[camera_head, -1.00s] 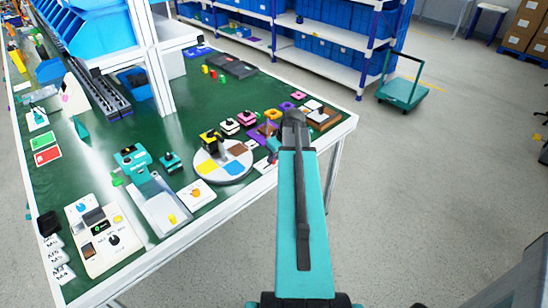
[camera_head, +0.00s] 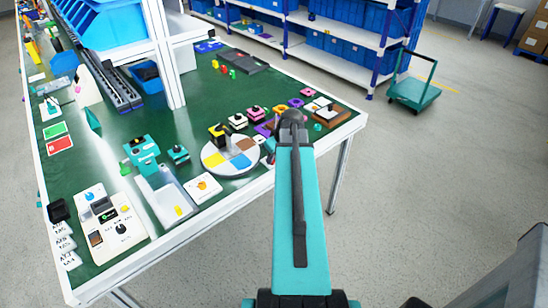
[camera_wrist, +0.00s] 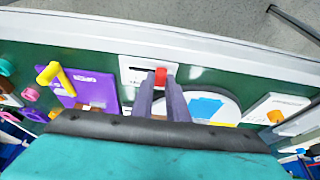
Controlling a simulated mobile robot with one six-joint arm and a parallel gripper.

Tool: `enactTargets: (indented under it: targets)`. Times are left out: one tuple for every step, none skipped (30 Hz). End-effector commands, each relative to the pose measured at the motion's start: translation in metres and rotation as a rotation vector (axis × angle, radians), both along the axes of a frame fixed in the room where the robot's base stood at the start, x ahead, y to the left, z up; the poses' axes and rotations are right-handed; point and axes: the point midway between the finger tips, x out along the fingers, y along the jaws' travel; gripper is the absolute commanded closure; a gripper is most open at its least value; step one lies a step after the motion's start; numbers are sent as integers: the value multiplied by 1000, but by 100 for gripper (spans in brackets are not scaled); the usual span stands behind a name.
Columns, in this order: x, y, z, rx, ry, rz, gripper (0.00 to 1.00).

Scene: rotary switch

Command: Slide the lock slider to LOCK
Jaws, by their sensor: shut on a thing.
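The lock slider's red knob (camera_wrist: 161,76) stands on a small white panel (camera_wrist: 134,64) with a dark slot, near the table edge in the wrist view. The knob is toward the right of the slot in that view. My gripper (camera_wrist: 160,82) has its two grey fingers on either side of the knob and is shut on it. The panel's lettering is too small to read. In the head view my arm hides the gripper, and only a bit of red and white (camera_head: 271,158) shows beside it.
A round disc with coloured sectors (camera_head: 215,163) lies close beside the panel. A purple plate with a yellow peg (camera_wrist: 83,90) is on its other side in the wrist view. A white plate with an orange knob (camera_head: 203,187) is near the front edge. Open floor lies right of the table.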

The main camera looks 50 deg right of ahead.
Motion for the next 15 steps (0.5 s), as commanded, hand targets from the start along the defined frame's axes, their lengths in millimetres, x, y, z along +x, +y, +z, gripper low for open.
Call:
enactTargets:
  targets:
    - [2, 6, -1, 17, -3, 6, 100]
    - [1, 6, -1, 17, -3, 5, 82]
    - [1, 5, -1, 16, -3, 5, 75]
    - [1, 5, -1, 16, -3, 3, 70]
    - [0, 4, -1, 15, -3, 3, 67]
    - [0, 3, -1, 13, -3, 1, 67]
    - [-1, 2, 0, 13, -3, 0, 67]
    - [-1, 2, 0, 12, -3, -1, 67]
    - [-1, 1, 0, 11, -4, -2, 67]
    - [-1, 0, 0, 12, -4, -3, 67]
    - [-2, 0, 0, 11, -4, -3, 67]
    - [-2, 0, 0, 11, -4, -3, 67]
    - [-2, 0, 0, 10, -3, -3, 67]
    - [-2, -1, 0, 10, -3, -3, 67]
    - [-2, -1, 0, 10, -3, -3, 67]
